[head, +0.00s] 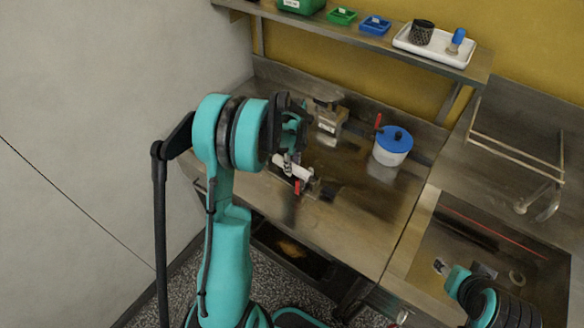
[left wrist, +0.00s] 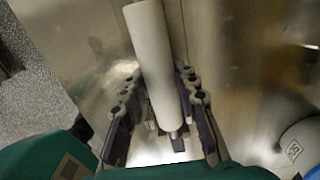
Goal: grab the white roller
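The white roller (head: 292,168) lies at the left part of the steel worktop in the head view, partly hidden by my left gripper. In the left wrist view the roller (left wrist: 156,62) runs from the top edge down between the fingers, with a dark metal shaft end at its lower end. My left gripper (head: 289,152) points down over it. In the left wrist view the left gripper (left wrist: 158,76) has its fingers apart, one on each side of the roller, with narrow gaps showing. My right arm shows at the lower right of the head view, but its gripper cannot be made out.
A small red-handled fixture (head: 298,187) stands beside the roller. A metal block device (head: 329,117) and a white tub with blue lid (head: 392,147) stand farther back. A shelf (head: 350,33) with bins spans above; a sink (head: 480,245) lies right.

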